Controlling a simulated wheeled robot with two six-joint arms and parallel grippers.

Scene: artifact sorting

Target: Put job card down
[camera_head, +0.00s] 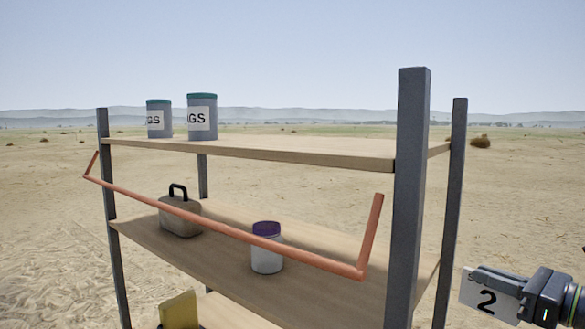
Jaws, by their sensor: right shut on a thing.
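The gripper's fingers cover part of the card. My left gripper is not in view.
A wooden shelf rack (408,200) with grey posts stands ahead. Two grey canisters (202,117) are on its top board. A handled container (180,219) and a purple-lidded jar (266,255) are on the middle board. An orange bar (215,223) crosses the front. A yellow object (179,311) sits below.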

